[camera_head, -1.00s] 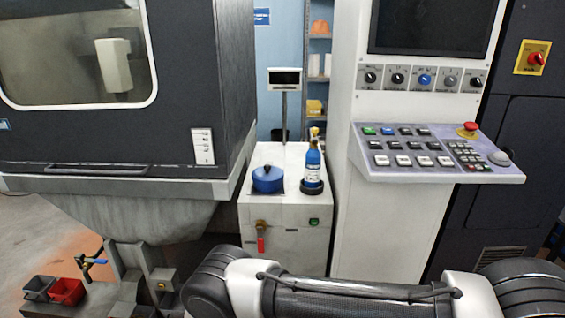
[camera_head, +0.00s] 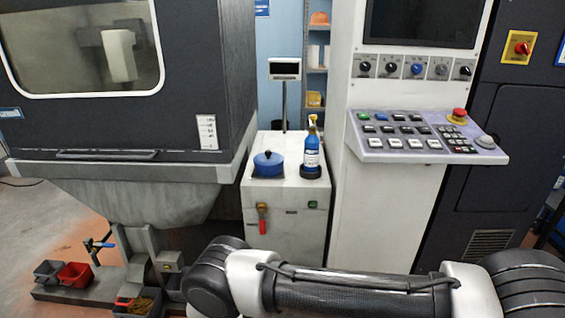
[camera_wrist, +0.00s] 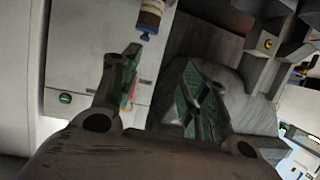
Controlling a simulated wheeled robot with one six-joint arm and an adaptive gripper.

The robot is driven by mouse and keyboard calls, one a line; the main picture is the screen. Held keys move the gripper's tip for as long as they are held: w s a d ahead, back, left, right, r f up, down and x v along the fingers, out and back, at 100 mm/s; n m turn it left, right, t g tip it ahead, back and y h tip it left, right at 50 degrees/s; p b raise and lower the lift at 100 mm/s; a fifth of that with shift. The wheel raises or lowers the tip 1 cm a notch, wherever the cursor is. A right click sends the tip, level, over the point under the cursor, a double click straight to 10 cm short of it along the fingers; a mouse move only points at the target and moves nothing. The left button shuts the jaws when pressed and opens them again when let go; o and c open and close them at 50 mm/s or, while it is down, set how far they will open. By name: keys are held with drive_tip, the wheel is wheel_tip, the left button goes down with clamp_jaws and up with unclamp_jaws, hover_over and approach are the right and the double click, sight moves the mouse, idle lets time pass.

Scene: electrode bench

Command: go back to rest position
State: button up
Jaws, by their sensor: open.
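My gripper (camera_wrist: 158,92) shows in the wrist view with its two fingers apart and nothing between them. The fingers have green inner pads. The head view shows only part of my arm along the bottom edge; the gripper is outside that view. A white cabinet (camera_head: 285,222) stands beyond my arm in the head view. A blue lidded pot (camera_head: 268,164) and a blue bottle (camera_head: 312,150) in a dark round base stand on its top.
A machine with a window (camera_head: 85,50) fills the left. A control panel (camera_head: 415,135) with buttons and a red stop knob juts out at the right. Red and grey bins (camera_head: 75,274) sit low at the left. Grey floor (camera_head: 35,225) shows at far left.

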drive_tip(key=s+f+n+g+y, duration=0.1)
drive_tip(key=s+f+n+g, duration=0.1)
drive_tip(key=s+f+g, duration=0.3)
drive_tip(key=s+a+r+n+g, duration=0.2)
drive_tip(key=s+r+g, duration=0.1)
drive_tip(key=g, duration=0.2)
drive_tip(key=d+r+n+g+h, duration=0.1)
drive_tip(key=d+r+g, duration=0.3)
drive_tip(key=r, duration=0.9)
drive_tip(key=d+r+g, duration=0.1)
drive_tip(key=d+r, duration=0.4)
drive_tip(key=r, duration=0.7)
drive_tip(key=s+d+r+g, duration=0.1)
drive_tip(key=s+d+r, duration=0.1)
drive_tip(key=d+r, duration=2)
drive_tip(key=s+d+r+m+t, duration=0.3)
drive_tip(key=s+d+r, duration=0.1)
drive_tip(key=d+r, duration=0.4)
drive_tip(key=s+d+r+m+t+h, duration=0.1)
drive_tip(key=s+d+r+m+t, duration=0.1)
drive_tip(key=d+r, duration=0.5)
drive_tip(key=s+d+t, duration=0.1)
drive_tip(key=s+d, duration=0.1)
drive_tip(key=d, duration=0.1)
drive_tip(key=shift+s+d+r+m, duration=0.2)
drive_tip(key=shift+s+r+m, duration=0.05)
drive_tip(key=shift+r+m, duration=0.15)
